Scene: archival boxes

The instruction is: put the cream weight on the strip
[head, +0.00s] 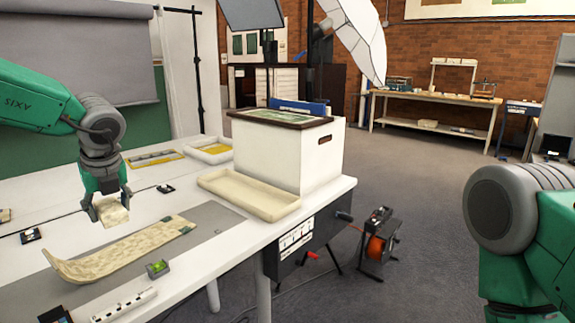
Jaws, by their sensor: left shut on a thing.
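My left gripper (108,213) points down over the table at the left and is shut on the cream weight (113,213), a small pale block. The strip (115,256) is a long, pale, mottled piece on the grey mat, with its near left end curled up. In the picture the weight shows just above the strip's far edge. It looks held above the table, but I cannot tell the exact gap. Part of the weight is hidden by the fingers. My right arm shows at the right edge, with its gripper out of view.
A white box (275,155) with a dark-framed picture on top stands at the table's right end, behind a cream tray (248,195). A small green level (158,268) and a white bar (123,304) lie near the strip. The grey mat (212,228) is bare right of the strip.

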